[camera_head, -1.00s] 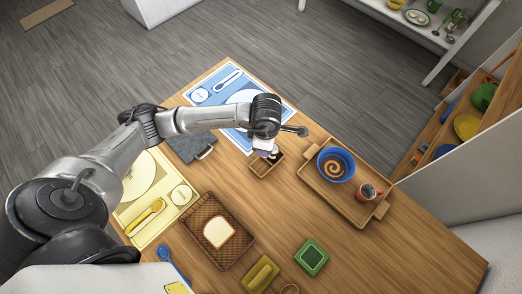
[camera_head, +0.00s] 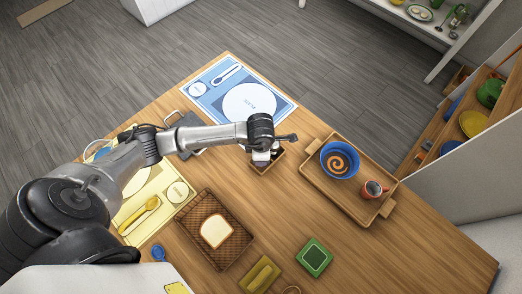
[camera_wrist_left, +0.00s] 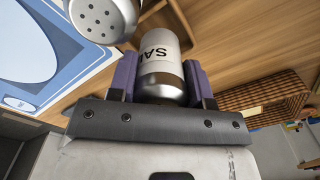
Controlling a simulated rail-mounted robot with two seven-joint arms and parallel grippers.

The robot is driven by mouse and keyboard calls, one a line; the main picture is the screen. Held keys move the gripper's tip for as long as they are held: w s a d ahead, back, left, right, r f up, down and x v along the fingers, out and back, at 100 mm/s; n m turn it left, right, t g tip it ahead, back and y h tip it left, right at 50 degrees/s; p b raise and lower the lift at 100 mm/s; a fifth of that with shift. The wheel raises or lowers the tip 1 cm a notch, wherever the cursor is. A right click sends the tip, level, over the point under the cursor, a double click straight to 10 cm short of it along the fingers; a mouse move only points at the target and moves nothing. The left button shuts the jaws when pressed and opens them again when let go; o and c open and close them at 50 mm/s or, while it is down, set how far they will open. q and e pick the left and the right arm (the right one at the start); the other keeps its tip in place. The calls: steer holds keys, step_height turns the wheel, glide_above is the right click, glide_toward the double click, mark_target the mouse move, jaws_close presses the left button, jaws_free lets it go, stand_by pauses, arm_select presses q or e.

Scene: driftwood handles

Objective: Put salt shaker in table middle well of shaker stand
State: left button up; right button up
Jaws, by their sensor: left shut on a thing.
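My left gripper (camera_head: 261,158) is over the small wooden shaker stand (camera_head: 272,167) near the middle of the table and hides part of it. In the left wrist view, my left gripper (camera_wrist_left: 160,82) has its purple pads shut on the salt shaker (camera_wrist_left: 158,50), a white cylinder with a metal end and the letters "SAL". A second shaker's perforated metal top (camera_wrist_left: 101,18) shows beside it at upper left. Whether the salt shaker is inside a well, and which one, cannot be told. My right gripper is not in view.
Right of the stand is a wooden tray (camera_head: 320,183) with a blue bowl (camera_head: 340,160) and red mug (camera_head: 374,189). A blue placemat (camera_head: 215,95) lies behind. A woven tray with bread (camera_head: 216,231) and a green square dish (camera_head: 314,257) are in front.

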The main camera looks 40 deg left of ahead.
arm_select(q)
step_height(320, 180, down, 3)
steer(key=shift+r, duration=0.15)
steer(key=shift+b, duration=0.3)
steer(key=o, duration=1)
